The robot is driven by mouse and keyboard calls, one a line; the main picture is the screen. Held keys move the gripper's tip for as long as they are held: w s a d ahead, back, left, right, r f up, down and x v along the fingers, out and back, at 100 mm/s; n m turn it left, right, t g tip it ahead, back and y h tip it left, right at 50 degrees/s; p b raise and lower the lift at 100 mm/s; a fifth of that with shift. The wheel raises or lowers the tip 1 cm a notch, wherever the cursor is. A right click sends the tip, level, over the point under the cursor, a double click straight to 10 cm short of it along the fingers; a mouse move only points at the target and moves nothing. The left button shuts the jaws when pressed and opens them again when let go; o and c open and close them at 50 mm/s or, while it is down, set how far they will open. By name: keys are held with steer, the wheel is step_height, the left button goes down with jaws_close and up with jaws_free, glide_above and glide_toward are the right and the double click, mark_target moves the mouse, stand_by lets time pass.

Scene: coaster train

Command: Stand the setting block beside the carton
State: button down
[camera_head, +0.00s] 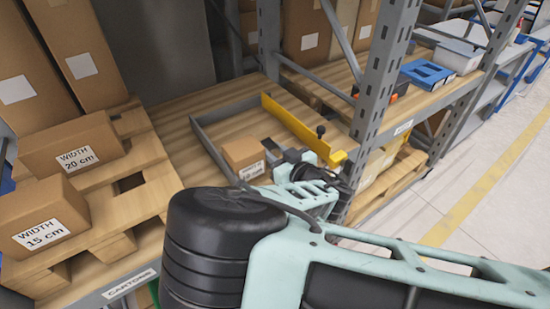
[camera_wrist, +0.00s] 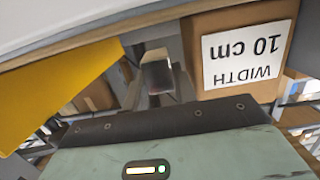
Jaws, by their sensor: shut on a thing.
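The small brown carton (camera_head: 243,153) stands inside a grey-edged frame on the wooden shelf. Its label reads "WIDTH 10 cm", shown upside down on the carton in the wrist view (camera_wrist: 240,55). My gripper (camera_head: 293,163) is low at the frame's right end, close to the carton's right side. It is shut on a small grey block (camera_wrist: 157,77), which seems to be the setting block. In the wrist view this block is between the yellow bar (camera_wrist: 60,90) on the left and the carton on the right. Its lower part is hidden, so I cannot tell whether it touches the shelf.
The yellow bar (camera_head: 300,125) with a black knob (camera_head: 320,131) runs along the frame's far side. A grey rack upright (camera_head: 378,75) stands just right of my gripper. Cartons marked 20 cm (camera_head: 72,145) and 15 cm (camera_head: 45,222) sit on pallets at left.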

steer(key=shift+f, duration=1.35)
steer(key=shift+f, duration=0.1)
steer(key=c, duration=1.4)
jaws_free()
steer(key=shift+c, duration=0.2)
steer(key=shift+o, duration=0.2)
